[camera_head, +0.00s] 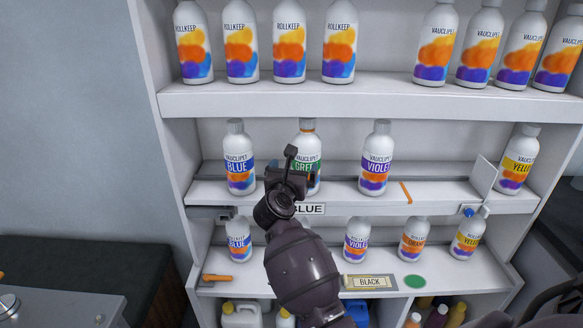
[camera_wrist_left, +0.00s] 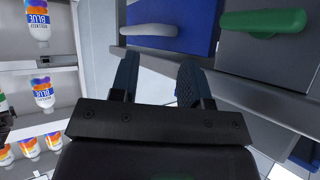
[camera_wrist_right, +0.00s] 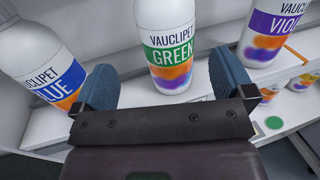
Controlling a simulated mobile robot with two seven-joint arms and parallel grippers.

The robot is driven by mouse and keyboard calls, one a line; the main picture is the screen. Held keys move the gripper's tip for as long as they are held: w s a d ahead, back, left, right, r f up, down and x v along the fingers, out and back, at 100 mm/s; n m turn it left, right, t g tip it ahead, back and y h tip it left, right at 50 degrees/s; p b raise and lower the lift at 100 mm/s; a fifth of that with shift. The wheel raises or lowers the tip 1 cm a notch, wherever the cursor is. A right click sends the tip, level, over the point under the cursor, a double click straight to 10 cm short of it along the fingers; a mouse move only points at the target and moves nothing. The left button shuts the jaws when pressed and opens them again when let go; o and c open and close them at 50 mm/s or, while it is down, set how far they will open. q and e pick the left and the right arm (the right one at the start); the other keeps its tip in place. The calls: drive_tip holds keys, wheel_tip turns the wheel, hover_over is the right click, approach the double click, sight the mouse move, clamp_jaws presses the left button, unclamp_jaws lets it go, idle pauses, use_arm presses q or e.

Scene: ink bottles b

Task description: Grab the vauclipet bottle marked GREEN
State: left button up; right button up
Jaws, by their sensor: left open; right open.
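The VAUCLIPET GREEN bottle (camera_head: 307,139) stands upright on the middle shelf, white with a green label band and a colourful print. My right arm hides its lower left part in the head view. In the right wrist view the GREEN bottle (camera_wrist_right: 168,45) stands ahead, between the two blue fingers. My right gripper (camera_wrist_right: 163,85) is open, with a gap visible on both sides of the bottle. My left gripper (camera_wrist_left: 158,78) is open and empty, away from the bottle and facing drawer fronts.
The VAUCLIPET BLUE bottle (camera_head: 239,160) stands left of GREEN and the VIOLET bottle (camera_head: 376,160) right. A YELLOW bottle (camera_head: 517,160) is farther right. More bottles fill the shelves above and below. A blue drawer (camera_wrist_left: 165,25) and a green handle (camera_wrist_left: 262,22) show beside my left gripper.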

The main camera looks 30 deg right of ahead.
sight(306, 150)
drive_tip(key=shift+m, duration=0.3)
drive_tip(key=shift+s+d+f+x, duration=0.1)
drive_tip(key=shift+x, duration=1.8)
drive_tip(key=shift+s+d+f+x, duration=0.1)
drive_tip(key=shift+x, duration=1.75)
drive_tip(key=shift+s+d+f+x, duration=0.1)
drive_tip(key=shift+x, duration=1.8)
drive_tip(key=shift+c, duration=0.5)
drive_tip(key=c, duration=1.2)
drive_tip(key=shift+r, duration=0.2)
drive_tip(key=shift+c, duration=0.6)
